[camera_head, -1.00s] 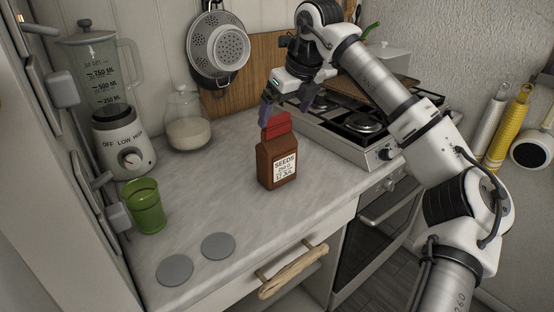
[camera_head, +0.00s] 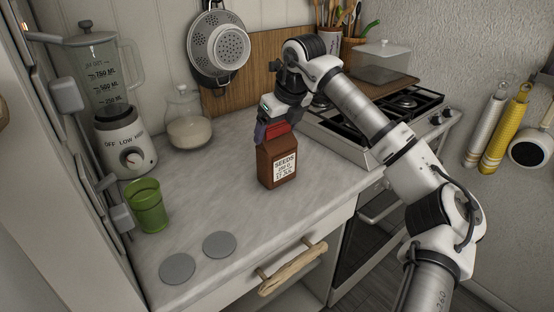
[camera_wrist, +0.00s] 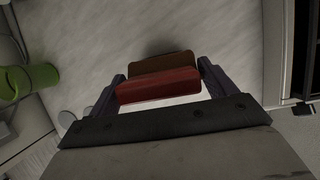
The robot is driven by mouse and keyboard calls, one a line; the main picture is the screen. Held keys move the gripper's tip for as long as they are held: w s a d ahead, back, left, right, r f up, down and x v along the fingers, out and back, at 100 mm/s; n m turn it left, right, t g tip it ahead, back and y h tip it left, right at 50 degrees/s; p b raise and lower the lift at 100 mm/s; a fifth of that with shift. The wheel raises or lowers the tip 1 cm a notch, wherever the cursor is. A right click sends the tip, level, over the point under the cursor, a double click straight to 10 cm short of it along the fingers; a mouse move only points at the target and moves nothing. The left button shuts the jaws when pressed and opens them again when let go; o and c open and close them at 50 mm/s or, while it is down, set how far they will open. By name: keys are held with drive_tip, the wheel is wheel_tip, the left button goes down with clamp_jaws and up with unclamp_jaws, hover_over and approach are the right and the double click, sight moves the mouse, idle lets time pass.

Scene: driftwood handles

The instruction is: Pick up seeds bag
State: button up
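The seeds bag (camera_head: 277,166) is a brown packet with a red folded top and a white label. It stands upright on the counter in the head view. In the wrist view its red top (camera_wrist: 158,87) lies between the two purple fingers. My gripper (camera_head: 273,129) is down at the bag's top from behind, with its fingers on either side of the red fold.
A green glass (camera_head: 147,206), a blender (camera_head: 122,140) and a glass jar (camera_head: 188,122) stand to the left on the counter. Two grey discs (camera_head: 219,245) lie at the front. The stove (camera_head: 350,135) is to the right. The counter around the bag is clear.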

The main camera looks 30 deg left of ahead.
drive_tip(key=c, duration=0.8)
drive_tip(key=shift+r, duration=0.15)
